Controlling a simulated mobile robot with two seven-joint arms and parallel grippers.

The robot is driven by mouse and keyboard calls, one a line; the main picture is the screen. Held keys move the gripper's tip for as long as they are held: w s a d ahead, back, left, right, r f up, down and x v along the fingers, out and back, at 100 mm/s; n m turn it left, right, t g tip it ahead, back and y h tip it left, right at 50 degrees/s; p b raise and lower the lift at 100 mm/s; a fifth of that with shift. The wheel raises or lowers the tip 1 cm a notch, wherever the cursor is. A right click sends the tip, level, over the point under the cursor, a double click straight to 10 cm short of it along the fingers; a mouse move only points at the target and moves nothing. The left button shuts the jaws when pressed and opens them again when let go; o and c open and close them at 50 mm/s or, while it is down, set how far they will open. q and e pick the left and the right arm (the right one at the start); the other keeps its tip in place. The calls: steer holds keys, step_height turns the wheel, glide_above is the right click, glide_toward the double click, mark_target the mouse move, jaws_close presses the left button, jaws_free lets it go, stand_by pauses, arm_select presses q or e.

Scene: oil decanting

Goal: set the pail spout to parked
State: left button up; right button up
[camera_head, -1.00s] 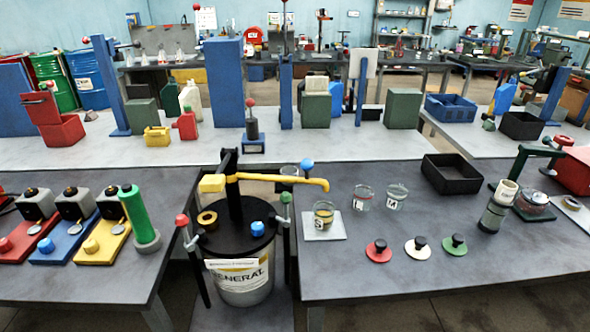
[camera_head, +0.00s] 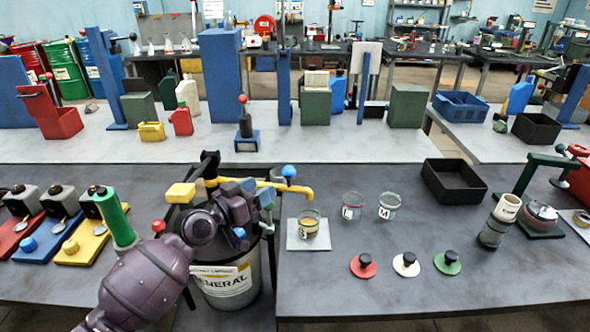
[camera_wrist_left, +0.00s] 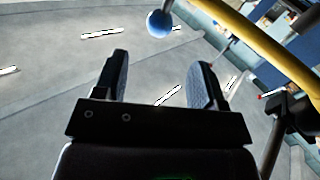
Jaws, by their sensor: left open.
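The pail (camera_head: 226,283), white with a "GENERAL" label, stands in the gap between the two grey tables. Its yellow spout (camera_head: 300,190) points right toward the right table, with a blue ball knob (camera_head: 289,171) by it. The spout (camera_wrist_left: 275,52) and the blue ball (camera_wrist_left: 159,23) also show at the top of the left wrist view. My left gripper (camera_head: 262,192) is over the pail in front of the spout and hides much of the lid. In the left wrist view its fingers (camera_wrist_left: 162,85) are apart and empty, short of the spout. My right gripper is not in view.
A beaker (camera_head: 309,225) on a white plate (camera_head: 292,243) stands near the spout's tip. Two more beakers (camera_head: 352,205) stand to its right. Red, cream and green lids lie in front of them. A green cylinder (camera_head: 112,217) stands left of the pail.

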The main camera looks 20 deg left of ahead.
mark_target(283, 175)
arm_select(q)
steer(key=x, duration=1)
steer(key=shift+w+d+p, duration=0.1)
steer(key=shift+w+p, duration=0.15)
steer(key=shift+p, duration=0.15)
steer(key=shift+c, duration=0.4)
steer(key=c, duration=0.7)
jaws_close()
steer(key=shift+w, duration=0.1)
